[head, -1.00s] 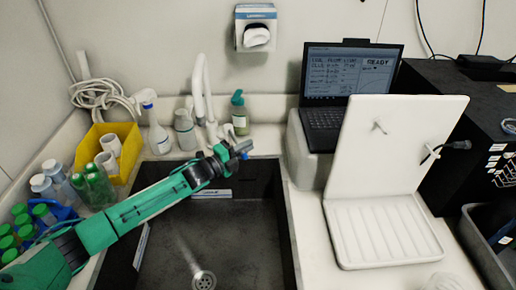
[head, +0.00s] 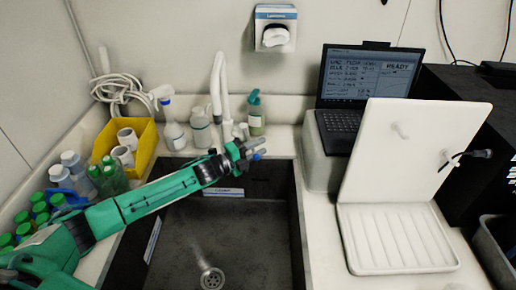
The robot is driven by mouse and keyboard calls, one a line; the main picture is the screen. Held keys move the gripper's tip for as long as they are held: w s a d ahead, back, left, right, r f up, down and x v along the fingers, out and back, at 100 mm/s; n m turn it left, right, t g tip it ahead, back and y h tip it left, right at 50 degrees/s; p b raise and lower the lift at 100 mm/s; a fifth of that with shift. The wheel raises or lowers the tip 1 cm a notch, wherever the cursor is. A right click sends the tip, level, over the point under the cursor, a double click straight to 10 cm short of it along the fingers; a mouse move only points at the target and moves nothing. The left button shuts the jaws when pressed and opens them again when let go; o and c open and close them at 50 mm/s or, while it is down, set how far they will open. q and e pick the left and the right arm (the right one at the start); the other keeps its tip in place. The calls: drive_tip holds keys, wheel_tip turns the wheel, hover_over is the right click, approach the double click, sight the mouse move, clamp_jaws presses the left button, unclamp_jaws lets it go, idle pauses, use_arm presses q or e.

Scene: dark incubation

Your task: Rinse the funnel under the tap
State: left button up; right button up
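The white tap (head: 217,88) rises behind the dark sink (head: 252,232), its spout curving over at the top. My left gripper (head: 257,149) is over the back of the sink, just right of and in front of the tap's base. Its fingers look apart with nothing seen between them. I cannot tell whether it touches any part of the tap. I cannot make out a funnel anywhere in view. My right gripper is out of view.
A white drying rack (head: 411,148) with pegs stands right of the sink, with a laptop (head: 340,119) behind it. Bottles, including a spray bottle (head: 173,134), and a yellow bin (head: 147,143) line the back left. The sink floor around the drain (head: 212,279) is clear.

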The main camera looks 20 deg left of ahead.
use_arm(q)
drive_tip(key=p+v, duration=0.1)
drive_tip(key=v, duration=0.6)
drive_tip(key=shift+s+a, duration=0.15)
drive_tip(key=shift+s, duration=0.05)
